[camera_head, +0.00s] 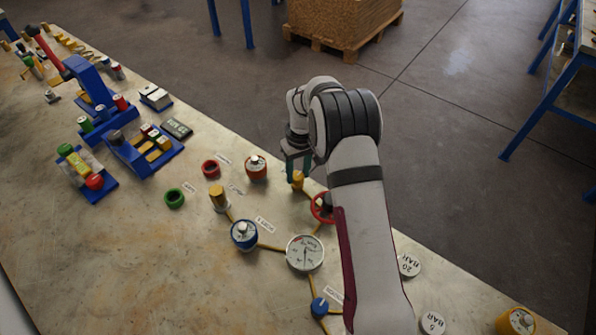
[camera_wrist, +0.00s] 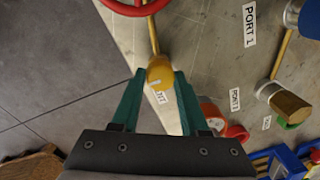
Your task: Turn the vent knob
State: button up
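The yellow vent knob (camera_wrist: 160,72) sits at the end of a thin brass pipe in the wrist view, beside a white label (camera_wrist: 160,97) whose visible letters read "NT". In the head view the yellow knob (camera_head: 297,181) is just below my fingertips. My gripper (camera_wrist: 158,76) has two green fingers, one on each side of the knob. They are apart, and a narrow gap seems to show beside the knob. My gripper (camera_head: 297,166) points down in the head view. Whether the fingers touch the knob is unclear.
A red handwheel (camera_head: 321,208) is close by, partly hidden behind my arm. An orange-red vessel (camera_head: 256,168), a blue vessel (camera_head: 244,235), a brass fitting (camera_head: 219,198), a gauge (camera_head: 305,253) and a blue knob (camera_head: 319,307) stand around. The bench front left is clear.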

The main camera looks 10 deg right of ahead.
grip_shut()
jog(key=shift+m, duration=0.3)
jog(key=m, duration=0.3)
jog(key=shift+m, duration=0.3)
jog(key=m, duration=0.3)
jog(key=shift+m, duration=0.4)
jog(key=m, duration=0.5)
jog(key=shift+t, duration=0.3)
jog(key=shift+m, duration=2.4)
